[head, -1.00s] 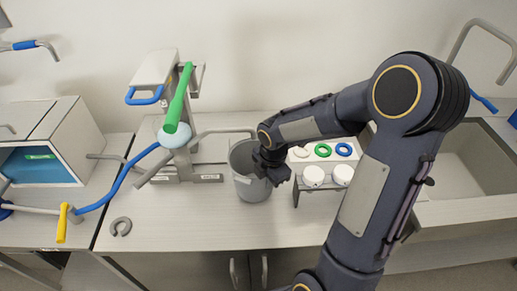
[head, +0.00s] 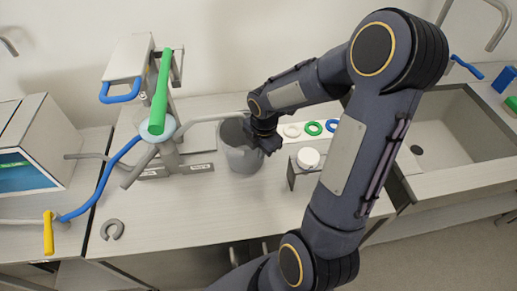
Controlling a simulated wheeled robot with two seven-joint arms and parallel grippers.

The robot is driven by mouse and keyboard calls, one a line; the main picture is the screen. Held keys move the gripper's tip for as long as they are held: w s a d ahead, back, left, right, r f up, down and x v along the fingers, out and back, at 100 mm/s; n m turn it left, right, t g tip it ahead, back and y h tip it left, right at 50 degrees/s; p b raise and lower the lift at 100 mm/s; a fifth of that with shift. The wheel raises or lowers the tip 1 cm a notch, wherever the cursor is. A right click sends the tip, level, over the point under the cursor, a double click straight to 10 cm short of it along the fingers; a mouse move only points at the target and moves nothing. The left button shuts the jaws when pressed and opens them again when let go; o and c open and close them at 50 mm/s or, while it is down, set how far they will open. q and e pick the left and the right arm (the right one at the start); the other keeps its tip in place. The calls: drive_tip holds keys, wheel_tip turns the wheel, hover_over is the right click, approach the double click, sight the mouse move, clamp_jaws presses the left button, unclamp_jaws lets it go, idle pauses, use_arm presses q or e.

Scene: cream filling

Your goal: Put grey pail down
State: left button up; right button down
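The grey pail (head: 241,155) stands upright on the worktop, or just at its surface, in the middle of the head view. I cannot tell whether its base touches. My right gripper (head: 267,146) is at the pail's right rim, with its fingers pointing down over the edge. The fingers are dark and small here, and I cannot see clearly whether they are closed on the rim. My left gripper is not in view.
A grey machine with a green lever (head: 161,92) stands left of the pail. A small rack with a white round container (head: 308,158) and coloured rings (head: 313,128) is to the right. A sink (head: 455,150) lies farther right.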

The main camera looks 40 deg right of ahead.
drive_tip(key=c, duration=2)
unclamp_jaws()
drive_tip(key=shift+w+f, duration=0.1)
drive_tip(key=o, duration=0.4)
drive_tip(key=shift+a, duration=0.2)
drive_tip(key=shift+d, duration=0.1)
wheel_tip(320, 180, up, 11)
drive_tip(key=s, duration=0.1)
drive_tip(key=shift+s+a+r+m+t+y, duration=0.6)
drive_tip(key=shift+s+a+m, duration=1.55)
drive_tip(key=shift+m, duration=1.25)
drive_tip(key=shift+s+a+r+m+t+y, duration=0.45)
drive_tip(key=shift+s+a+m+t+y, duration=0.3)
drive_tip(key=shift+s+a+m, duration=2.05)
drive_tip(key=shift+s+a+r+m+t+y, duration=0.8)
drive_tip(key=shift+s+m, duration=1.2)
drive_tip(key=shift+m, duration=2)
drive_tip(key=shift+a+f+h, duration=0.25)
drive_tip(key=shift+a+f, duration=0.05)
